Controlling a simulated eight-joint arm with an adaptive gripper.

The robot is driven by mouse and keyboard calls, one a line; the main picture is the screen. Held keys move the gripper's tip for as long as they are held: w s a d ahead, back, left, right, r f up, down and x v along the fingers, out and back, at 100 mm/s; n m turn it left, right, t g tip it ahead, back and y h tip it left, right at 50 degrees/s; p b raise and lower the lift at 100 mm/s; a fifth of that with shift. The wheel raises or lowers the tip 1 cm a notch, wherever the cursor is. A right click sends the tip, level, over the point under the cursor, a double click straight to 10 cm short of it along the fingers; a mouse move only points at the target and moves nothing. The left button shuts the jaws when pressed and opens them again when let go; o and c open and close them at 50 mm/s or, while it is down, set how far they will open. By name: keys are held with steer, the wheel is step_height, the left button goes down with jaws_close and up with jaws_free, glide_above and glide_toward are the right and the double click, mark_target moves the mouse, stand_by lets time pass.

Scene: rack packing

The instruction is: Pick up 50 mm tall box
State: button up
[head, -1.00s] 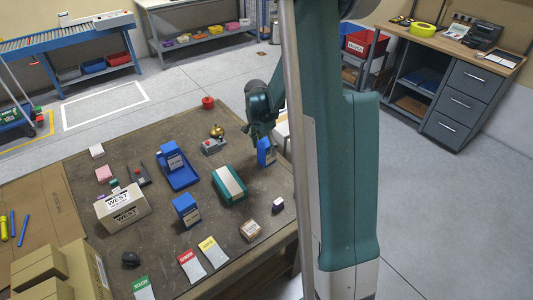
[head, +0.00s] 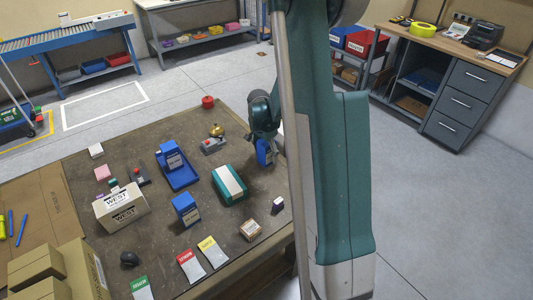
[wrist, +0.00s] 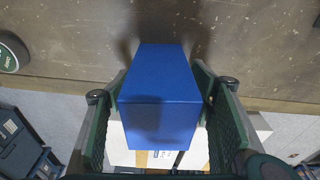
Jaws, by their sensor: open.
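In the wrist view the blue box (wrist: 160,95) sits between the two open fingers of my gripper (wrist: 160,115), one on each side, with narrow gaps visible. Another blue box (head: 187,210) stands mid-table, and a third blue box (head: 171,160) stands in a blue tray (head: 185,181). I cannot tell from the pictures which box is 50 mm tall.
A green and white box (head: 229,184) lies left of and in front of my gripper. A white carton marked WEST (head: 122,207), a small brown box (head: 250,230) and a small white box (head: 278,203) also stand on the table.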

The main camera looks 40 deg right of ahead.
steer(key=shift+d+f, duration=0.15)
steer(key=shift+f, duration=0.65)
steer(key=c, duration=1.2)
steer(key=shift+o, duration=0.2)
steer(key=shift+r, duration=0.15)
steer(key=shift+r+p, duration=0.8)
steer(key=shift+r, duration=4.1)
